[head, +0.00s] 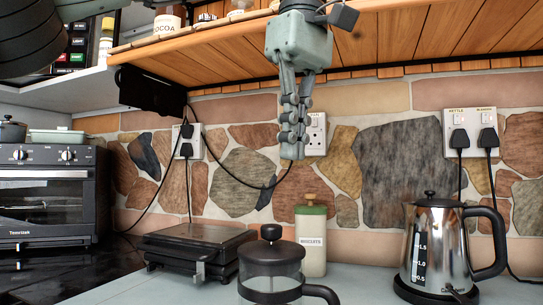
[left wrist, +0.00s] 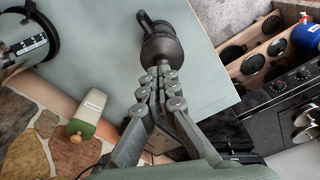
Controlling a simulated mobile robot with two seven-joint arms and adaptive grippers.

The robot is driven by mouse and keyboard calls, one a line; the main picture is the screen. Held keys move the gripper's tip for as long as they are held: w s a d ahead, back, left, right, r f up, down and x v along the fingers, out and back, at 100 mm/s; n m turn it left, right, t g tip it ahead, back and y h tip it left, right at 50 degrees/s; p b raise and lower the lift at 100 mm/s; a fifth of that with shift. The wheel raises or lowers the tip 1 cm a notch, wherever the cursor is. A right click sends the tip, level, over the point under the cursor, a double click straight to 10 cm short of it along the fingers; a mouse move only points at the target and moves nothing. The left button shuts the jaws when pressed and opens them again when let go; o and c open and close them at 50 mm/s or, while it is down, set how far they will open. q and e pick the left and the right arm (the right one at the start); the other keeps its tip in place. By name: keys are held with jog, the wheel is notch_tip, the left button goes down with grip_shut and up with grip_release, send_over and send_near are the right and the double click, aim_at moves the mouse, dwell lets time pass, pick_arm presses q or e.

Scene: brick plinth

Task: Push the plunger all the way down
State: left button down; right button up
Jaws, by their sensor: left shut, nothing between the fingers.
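The French press (head: 271,275) stands on the counter at the bottom centre of the head view, its base cut off by the frame. My right gripper is not in view.
A steel kettle (head: 440,250) stands to the right and a biscuit jar (head: 311,240) behind the press. A black grill (head: 195,247) lies to the left. A wooden shelf (head: 420,40) overhangs the wall, close to my left gripper. Cables hang along the wall.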

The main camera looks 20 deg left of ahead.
pick_arm(q)
jog(key=shift+s+d+r, duration=0.1)
jog(key=shift+d+r, duration=0.05)
jog(key=shift+r, duration=1.95)
